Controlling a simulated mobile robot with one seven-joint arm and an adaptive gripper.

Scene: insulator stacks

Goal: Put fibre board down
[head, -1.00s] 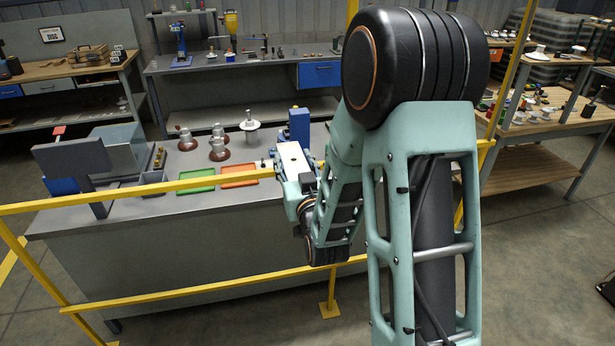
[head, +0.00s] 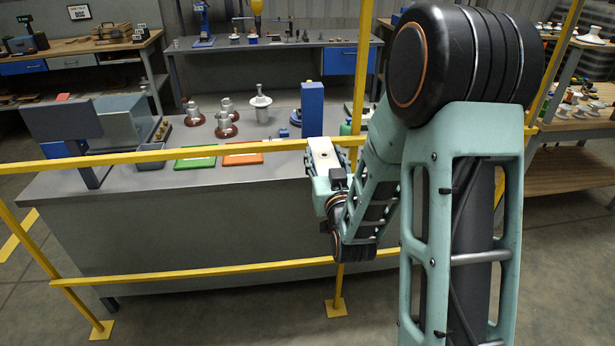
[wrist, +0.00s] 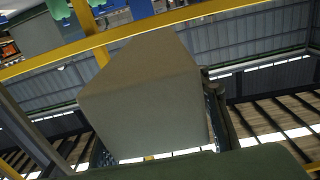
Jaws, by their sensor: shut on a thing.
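The fibre board (wrist: 140,105) fills the middle of the wrist view as a large, plain grey-brown block. My gripper (wrist: 158,130) is shut on it, with dark fingers at its left and right sides. In the head view my wrist is over the yellow rail at the front of the grey bench (head: 230,178). I cannot see anything under the board.
Yellow rails (head: 200,156) run along the bench front. On the bench are a green tray (head: 195,163), an orange tray (head: 243,159), brown-based insulators (head: 227,128), a white insulator (head: 261,105) and a tall blue block (head: 313,108). Bare bench top shows at front left.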

